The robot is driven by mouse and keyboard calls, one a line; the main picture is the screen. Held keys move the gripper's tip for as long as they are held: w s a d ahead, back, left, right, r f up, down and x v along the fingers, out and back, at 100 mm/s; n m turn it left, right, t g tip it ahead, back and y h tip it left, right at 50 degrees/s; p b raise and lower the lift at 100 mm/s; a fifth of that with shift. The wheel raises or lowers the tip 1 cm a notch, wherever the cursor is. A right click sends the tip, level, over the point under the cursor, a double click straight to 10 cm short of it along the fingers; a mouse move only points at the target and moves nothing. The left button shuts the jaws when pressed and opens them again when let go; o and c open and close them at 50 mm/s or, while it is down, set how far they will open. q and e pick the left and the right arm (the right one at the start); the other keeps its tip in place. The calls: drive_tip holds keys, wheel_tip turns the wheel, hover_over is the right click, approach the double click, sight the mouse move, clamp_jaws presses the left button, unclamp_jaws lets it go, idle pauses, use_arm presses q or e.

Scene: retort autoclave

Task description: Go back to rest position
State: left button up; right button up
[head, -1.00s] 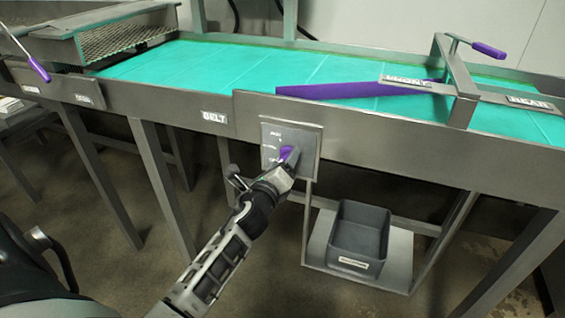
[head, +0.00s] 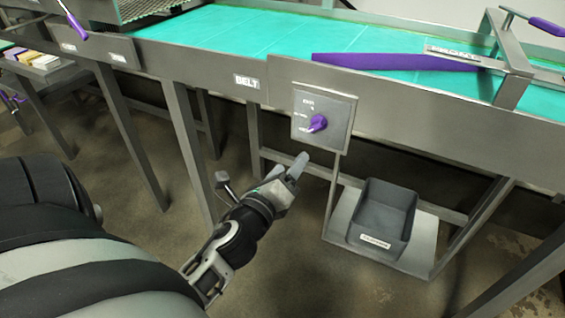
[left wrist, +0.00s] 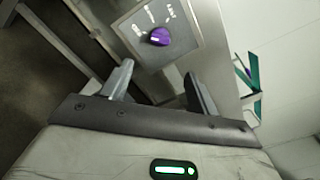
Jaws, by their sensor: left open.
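My left gripper (head: 292,172) is open and empty, below and a little left of the control panel (head: 340,112), apart from it. The panel carries a purple rotary knob (head: 317,123) under the BELT label side of the conveyor frame. In the left wrist view the two fingers (left wrist: 158,88) are spread apart with nothing between them. The knob (left wrist: 158,37) shows beyond the fingertips there, clear of them. My right gripper is not in view.
The conveyor with its green belt (head: 270,35) and a purple diverter bar (head: 395,62) runs across the top. A grey bin (head: 384,215) sits on a low shelf (head: 412,262) at right. Steel legs (head: 188,150) stand below the conveyor. Open floor lies in front.

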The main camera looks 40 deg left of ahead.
use_arm(q)
drive_tip(key=shift+v, duration=1)
